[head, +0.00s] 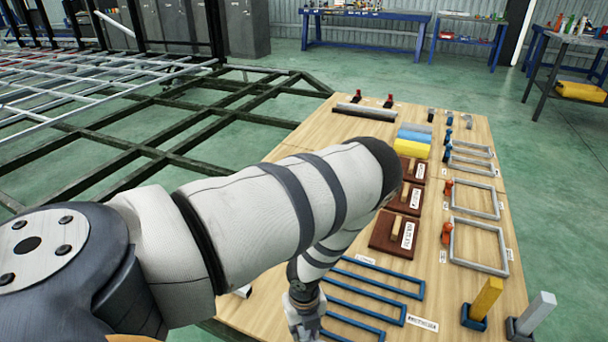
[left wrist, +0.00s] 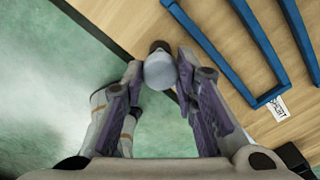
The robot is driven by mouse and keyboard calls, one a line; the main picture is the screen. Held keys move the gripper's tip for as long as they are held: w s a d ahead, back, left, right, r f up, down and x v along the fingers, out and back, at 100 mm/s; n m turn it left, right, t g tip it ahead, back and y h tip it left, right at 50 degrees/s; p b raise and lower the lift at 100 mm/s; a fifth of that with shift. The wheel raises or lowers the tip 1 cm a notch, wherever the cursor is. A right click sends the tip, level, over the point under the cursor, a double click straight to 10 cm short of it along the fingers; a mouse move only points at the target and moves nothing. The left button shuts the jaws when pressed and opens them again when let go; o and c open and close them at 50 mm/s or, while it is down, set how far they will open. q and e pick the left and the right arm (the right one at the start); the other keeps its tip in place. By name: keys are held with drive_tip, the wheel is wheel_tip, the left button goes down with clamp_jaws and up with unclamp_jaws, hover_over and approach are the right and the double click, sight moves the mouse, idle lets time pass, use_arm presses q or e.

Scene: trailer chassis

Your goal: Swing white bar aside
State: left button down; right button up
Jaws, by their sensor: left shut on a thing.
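My left arm crosses the middle of the head view, and its gripper (head: 303,312) hangs low over the front left part of the wooden table. In the left wrist view the gripper (left wrist: 160,82) is shut on a pale, round-ended piece (left wrist: 159,71), seen nearly end-on with a dark part behind it. Its length is hidden, so I cannot tell whether it is the white bar. A white diagonal bar (head: 115,24) shows at the upper left in the head view, apart from my gripper. My right gripper is not in view.
The wooden table (head: 465,128) carries blue frames (head: 375,276), grey frames (head: 480,245), brown blocks (head: 395,234) and upright yellow (head: 486,298) and grey (head: 538,312) posts. The dark trailer chassis (head: 130,150) stands to the left. Green floor is clear behind the table.

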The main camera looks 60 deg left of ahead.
use_arm(q)
drive_tip(key=c, duration=1.2)
unclamp_jaws()
drive_tip(key=shift+c, duration=0.2)
wheel_tip(320, 180, up, 12)
